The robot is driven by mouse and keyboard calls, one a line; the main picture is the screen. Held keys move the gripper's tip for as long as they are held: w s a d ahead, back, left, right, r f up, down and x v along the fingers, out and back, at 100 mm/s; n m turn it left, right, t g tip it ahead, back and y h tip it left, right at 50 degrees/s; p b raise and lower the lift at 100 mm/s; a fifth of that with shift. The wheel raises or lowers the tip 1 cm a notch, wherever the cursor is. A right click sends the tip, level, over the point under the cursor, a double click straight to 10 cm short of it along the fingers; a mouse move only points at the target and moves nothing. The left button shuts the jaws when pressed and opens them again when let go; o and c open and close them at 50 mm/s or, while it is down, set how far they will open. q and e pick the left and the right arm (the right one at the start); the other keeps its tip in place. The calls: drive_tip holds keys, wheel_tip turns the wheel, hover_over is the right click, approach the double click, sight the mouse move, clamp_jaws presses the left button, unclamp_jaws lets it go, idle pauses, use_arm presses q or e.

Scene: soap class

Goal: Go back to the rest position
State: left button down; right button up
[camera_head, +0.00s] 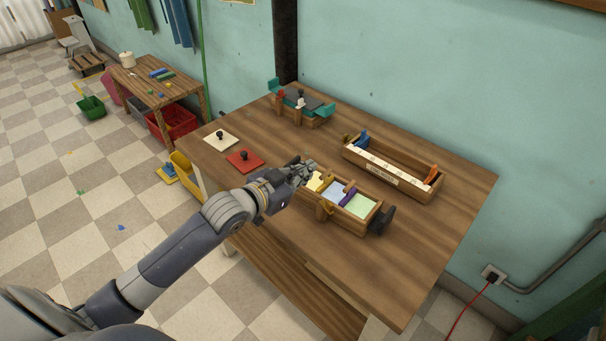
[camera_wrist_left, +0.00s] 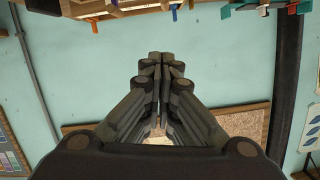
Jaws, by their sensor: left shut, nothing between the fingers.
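My left gripper (camera_head: 302,172) is over the wooden table (camera_head: 430,255), by the left end of a wooden box (camera_head: 338,212) with yellow, blue and green compartments. I cannot tell whether it touches the box. In the left wrist view the gripper's fingers (camera_wrist_left: 160,62) meet, shut with nothing between them. That view shows mostly the teal wall (camera_wrist_left: 80,80), with the table items upside down at its top edge. My right gripper is not in view.
A long wooden tray (camera_head: 393,181) stands at the table's back right. A wooden box with teal parts (camera_head: 300,107) stands at the back left. A white lidded square (camera_head: 220,140) and a red one (camera_head: 244,160) lie at the left. A low table (camera_head: 150,84) is beyond.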

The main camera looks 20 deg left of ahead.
use_arm(q)
drive_tip(key=shift+s+a+r, duration=0.1)
drive_tip(key=shift+s, duration=0.15)
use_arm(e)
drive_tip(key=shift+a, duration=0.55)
